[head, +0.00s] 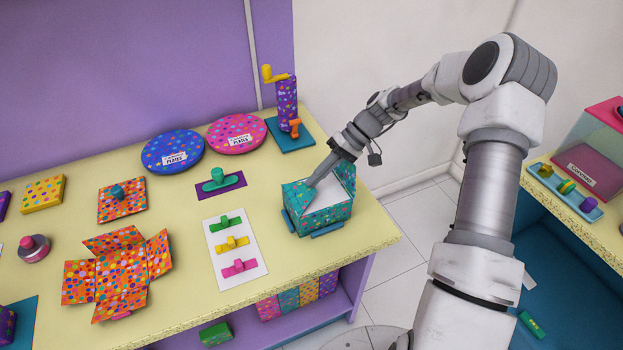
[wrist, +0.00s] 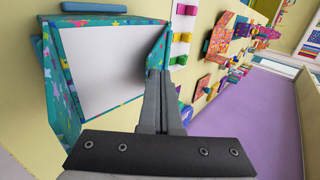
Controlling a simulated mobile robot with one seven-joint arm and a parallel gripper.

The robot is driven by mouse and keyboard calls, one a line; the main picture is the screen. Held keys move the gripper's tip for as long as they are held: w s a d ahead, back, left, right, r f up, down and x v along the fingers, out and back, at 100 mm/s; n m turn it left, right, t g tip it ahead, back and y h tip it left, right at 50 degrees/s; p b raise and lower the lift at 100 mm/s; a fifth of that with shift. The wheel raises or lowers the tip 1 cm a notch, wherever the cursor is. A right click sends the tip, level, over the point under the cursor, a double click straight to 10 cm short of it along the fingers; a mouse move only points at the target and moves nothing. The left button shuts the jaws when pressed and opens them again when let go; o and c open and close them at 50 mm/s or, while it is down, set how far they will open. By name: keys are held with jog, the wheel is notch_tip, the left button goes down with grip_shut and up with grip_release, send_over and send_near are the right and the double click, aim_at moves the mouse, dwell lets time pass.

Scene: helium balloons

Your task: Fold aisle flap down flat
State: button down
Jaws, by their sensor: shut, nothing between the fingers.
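The teal, dotted box (head: 328,215) stands at the right end of the yellow table, near its right edge. A white inner face shows at its upper right in the head view, and a flap there appears raised. In the wrist view the box (wrist: 64,115) shows a large white panel (wrist: 105,68) framed by teal, patterned edges. My gripper (head: 311,184) points down at the box's left part, its fingers shut and empty. In the wrist view the fingertips (wrist: 159,73) are at the panel's right edge, by a teal strip. Whether they touch it, I cannot tell. Which flap is the aisle flap is unclear.
Blue blocks (head: 328,230) sit at the box's foot. A white card (head: 235,250) with colored handles lies left of it. An open orange box (head: 120,275), blue and pink round plate packs (head: 237,133) and a purple crank post (head: 287,103) stand on the table. Tiled floor is at right.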

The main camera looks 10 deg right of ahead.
jog(key=shift+d+f+b, duration=0.2)
jog(key=shift+f+b, duration=0.15)
jog(key=shift+f, duration=0.05)
jog(key=shift+w+d, duration=0.1)
jog(key=shift+f, duration=0.1)
dwell(0.4)
